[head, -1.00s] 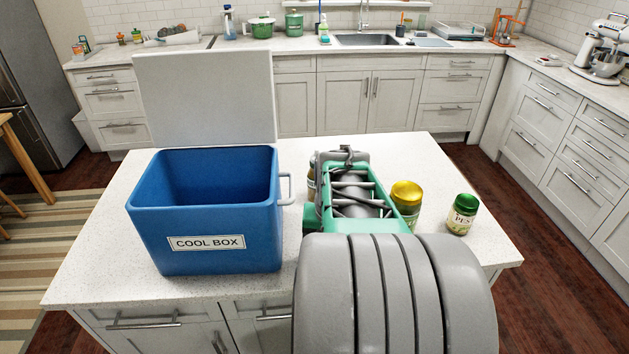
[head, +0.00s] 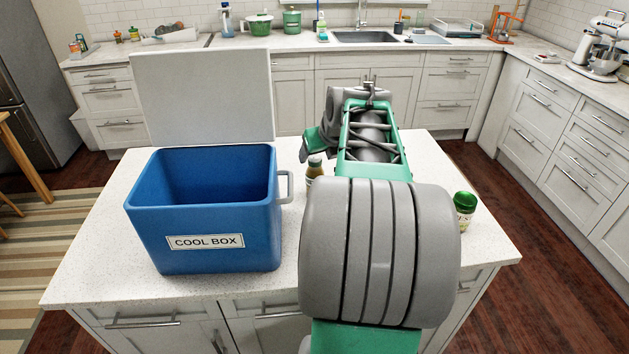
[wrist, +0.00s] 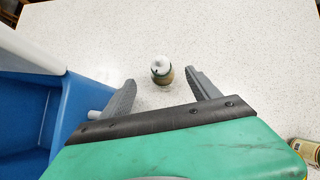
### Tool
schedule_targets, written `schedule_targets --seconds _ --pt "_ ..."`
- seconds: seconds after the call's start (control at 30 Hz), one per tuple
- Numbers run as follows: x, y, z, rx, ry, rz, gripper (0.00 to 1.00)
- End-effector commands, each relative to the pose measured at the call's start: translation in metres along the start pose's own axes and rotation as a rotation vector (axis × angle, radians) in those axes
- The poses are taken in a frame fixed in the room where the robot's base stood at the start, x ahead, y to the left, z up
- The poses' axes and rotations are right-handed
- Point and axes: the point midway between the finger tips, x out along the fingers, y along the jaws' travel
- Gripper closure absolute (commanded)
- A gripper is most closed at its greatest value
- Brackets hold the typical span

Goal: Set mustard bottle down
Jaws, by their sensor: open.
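A small upright bottle with a dark cap and yellow-brown contents (head: 316,168), which I take to be the mustard bottle, stands on the white counter just right of the blue cool box. Its lower right part is hidden behind my arm. In the wrist view a bottle (wrist: 161,72), seemingly the same one, shows from above with a pale, shiny top. My gripper (wrist: 159,80) is open, with one finger on each side of the bottle in that view and visible gaps to both. In the head view my gripper (head: 312,148) is partly hidden by my arm.
The open blue cool box (head: 165,225) stands left, its lid raised and a handle (head: 286,186) on its right side. A green-lidded jar (head: 464,210) stands at the right. Another jar (wrist: 306,151) shows at the wrist view's lower right.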

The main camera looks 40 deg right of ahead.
Motion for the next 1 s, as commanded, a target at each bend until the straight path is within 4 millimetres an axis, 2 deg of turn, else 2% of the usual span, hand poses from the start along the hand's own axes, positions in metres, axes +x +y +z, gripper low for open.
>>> schedule_targets --seconds 0.1,0.27,0.53,0.77,1.0 --pt "0.008 0.0 0.0 0.063 0.002 0.001 0.29" --pt "0.031 0.0 0.0 0.063 0.004 0.002 0.29" --pt "0.074 -0.002 0.001 0.062 0.003 0.0 0.29" --pt "0.078 -0.003 0.0 0.062 0.001 -0.002 0.29" --pt "0.078 -0.003 0.0 0.061 0.001 -0.001 0.48"
